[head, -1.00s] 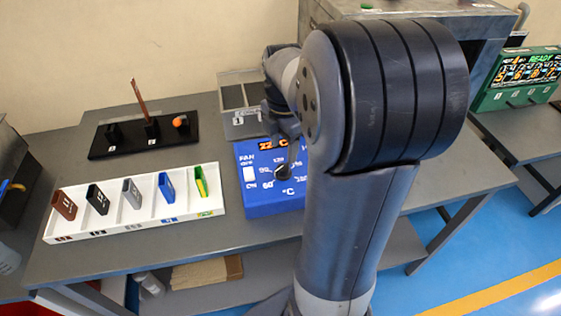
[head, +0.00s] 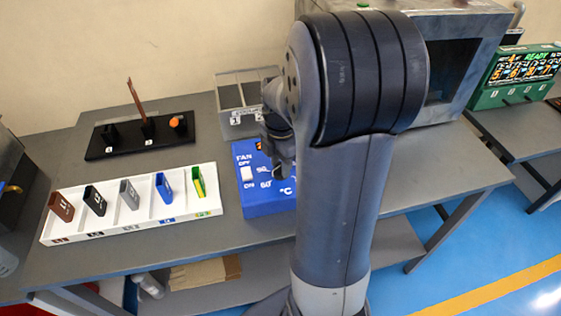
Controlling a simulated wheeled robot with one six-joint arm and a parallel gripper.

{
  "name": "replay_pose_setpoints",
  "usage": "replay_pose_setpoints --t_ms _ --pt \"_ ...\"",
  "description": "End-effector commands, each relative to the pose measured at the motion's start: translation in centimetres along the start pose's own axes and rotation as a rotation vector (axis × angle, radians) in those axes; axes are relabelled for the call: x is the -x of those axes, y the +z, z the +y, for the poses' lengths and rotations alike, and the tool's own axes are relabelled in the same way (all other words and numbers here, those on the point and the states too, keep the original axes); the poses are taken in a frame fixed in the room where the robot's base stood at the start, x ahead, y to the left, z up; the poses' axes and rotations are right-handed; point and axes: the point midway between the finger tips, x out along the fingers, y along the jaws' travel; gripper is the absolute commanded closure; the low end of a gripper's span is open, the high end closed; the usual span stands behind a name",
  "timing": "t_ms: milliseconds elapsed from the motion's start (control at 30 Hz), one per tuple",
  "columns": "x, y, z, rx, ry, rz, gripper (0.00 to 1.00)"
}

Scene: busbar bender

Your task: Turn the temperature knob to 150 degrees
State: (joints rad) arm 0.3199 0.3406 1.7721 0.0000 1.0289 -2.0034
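The blue control box (head: 266,203) sits on the grey bench, left of my arm.
A white tray (head: 130,226) with several coloured pieces lies left of the box. A black stand (head: 105,150) with an orange ball is behind it. A grey bin (head: 240,75) stands behind the box. A grey metal cabinet (head: 480,30) stands at the back right.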

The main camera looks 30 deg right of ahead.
Motion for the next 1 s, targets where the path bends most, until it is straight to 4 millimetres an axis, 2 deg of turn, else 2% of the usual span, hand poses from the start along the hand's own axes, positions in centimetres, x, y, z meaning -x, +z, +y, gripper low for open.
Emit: replay_pose_setpoints --t_ms 33,300,667,1000 --pt "0.01 0.0 0.0 0.0 0.0 0.0 0.71" --pt "0.03 0.0 0.0 0.0 0.0 0.0 0.93" --pt "0.06 0.01 0.01 -0.063 0.0 0.0 0.93" --pt "0.08 0.01 0.0 -0.316 -0.001 0.0 0.93"
